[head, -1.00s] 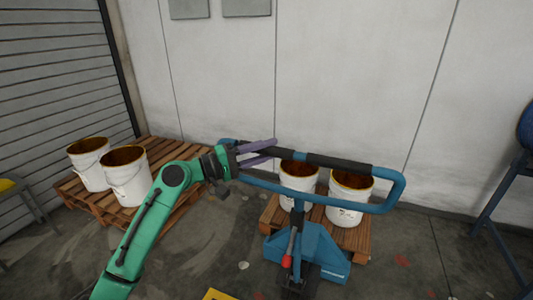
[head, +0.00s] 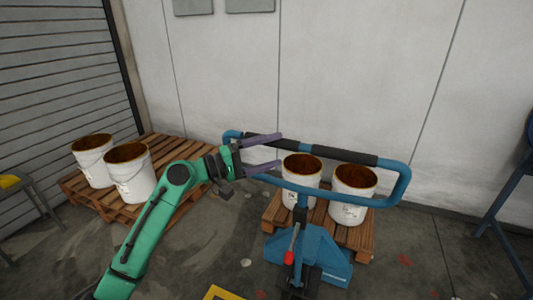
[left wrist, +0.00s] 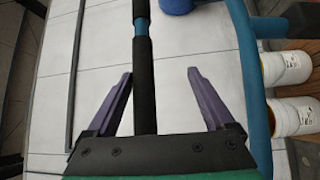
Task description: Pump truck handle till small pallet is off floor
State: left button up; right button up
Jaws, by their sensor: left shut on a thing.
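The blue pallet truck (head: 312,256) stands in front of the small wooden pallet (head: 366,240), which carries two white buckets (head: 302,171) (head: 352,193). Whether the pallet touches the floor cannot be told. The truck's looped handle (head: 407,183) is raised toward me, with black grips on its top bar. My left gripper (head: 281,150) is shut on the handle's left part. Its purple fingers lie along either side of the black grip, which also shows in the left wrist view (left wrist: 145,85). There a gap shows beside the right finger. My right gripper is not in view.
A larger pallet (head: 178,150) with two more white buckets (head: 92,161) (head: 130,172) stands at left, near a roller shutter (head: 60,70). A blue frame (head: 500,200) stands at the right edge. Floor at right of the truck is partly clear.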

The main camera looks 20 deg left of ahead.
pick_arm(q)
jog(key=b+v, duration=0.5)
jog(key=v, duration=0.9)
jog(key=shift+s+a, duration=0.15)
jog(key=shift+a, duration=0.1)
